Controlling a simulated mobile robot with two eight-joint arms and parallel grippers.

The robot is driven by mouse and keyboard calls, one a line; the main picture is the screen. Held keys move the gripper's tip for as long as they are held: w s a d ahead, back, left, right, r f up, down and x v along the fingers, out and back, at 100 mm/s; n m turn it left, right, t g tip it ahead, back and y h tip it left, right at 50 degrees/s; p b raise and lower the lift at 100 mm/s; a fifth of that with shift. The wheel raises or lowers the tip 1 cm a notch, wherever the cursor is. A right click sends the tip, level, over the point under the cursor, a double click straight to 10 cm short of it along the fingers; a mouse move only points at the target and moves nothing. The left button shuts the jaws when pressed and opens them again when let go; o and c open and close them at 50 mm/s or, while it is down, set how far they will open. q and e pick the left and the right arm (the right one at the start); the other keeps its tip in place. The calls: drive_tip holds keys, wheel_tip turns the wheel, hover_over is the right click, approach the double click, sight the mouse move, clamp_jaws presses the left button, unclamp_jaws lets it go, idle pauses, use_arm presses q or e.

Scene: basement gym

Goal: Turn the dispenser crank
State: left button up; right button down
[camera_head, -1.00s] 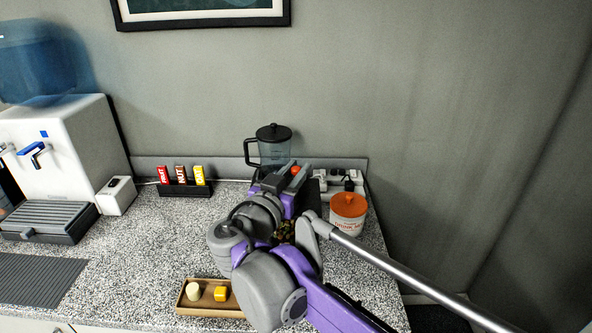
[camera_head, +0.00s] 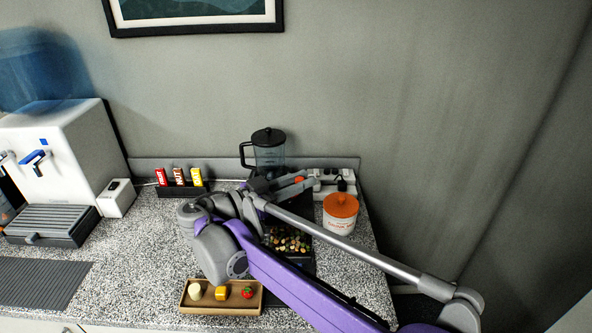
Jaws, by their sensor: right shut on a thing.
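My right gripper (camera_head: 302,187) reaches in from the lower right over the counter and is shut on a small orange knob (camera_head: 298,180), which I take to be the dispenser crank's handle. The rest of the crank is hidden by my gripper and arm. A dark-walled holder of mixed nuts (camera_head: 289,241), probably part of the dispenser, shows between my arm links. Most of its body is hidden. My left gripper is not in view.
A lidded blender jug (camera_head: 268,152) stands behind my gripper; a white jar with orange lid (camera_head: 340,214) stands right. A wooden tray (camera_head: 222,309) with small foods lies in front.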

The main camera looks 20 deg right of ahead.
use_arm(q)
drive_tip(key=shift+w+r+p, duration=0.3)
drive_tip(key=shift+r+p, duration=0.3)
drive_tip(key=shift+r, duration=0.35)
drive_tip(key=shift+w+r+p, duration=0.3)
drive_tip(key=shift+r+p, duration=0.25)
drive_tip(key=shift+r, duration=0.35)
use_arm(e)
drive_tip(key=shift+s+d+r+m+g+h, duration=0.15)
drive_tip(key=shift+m+g, duration=0.5)
drive_tip(key=shift+g, duration=0.35)
drive_tip(key=shift+s+d+f+m+g+h, duration=0.15)
drive_tip(key=shift+m+g, duration=0.45)
drive_tip(key=shift+g, duration=0.4)
drive_tip(key=shift+s+r+m+g+h, duration=0.15)
drive_tip(key=shift+m+g, duration=0.5)
drive_tip(key=shift+g, duration=0.35)
drive_tip(key=c, duration=0.7)
unclamp_jaws()
drive_tip(key=shift+s, duration=0.1)
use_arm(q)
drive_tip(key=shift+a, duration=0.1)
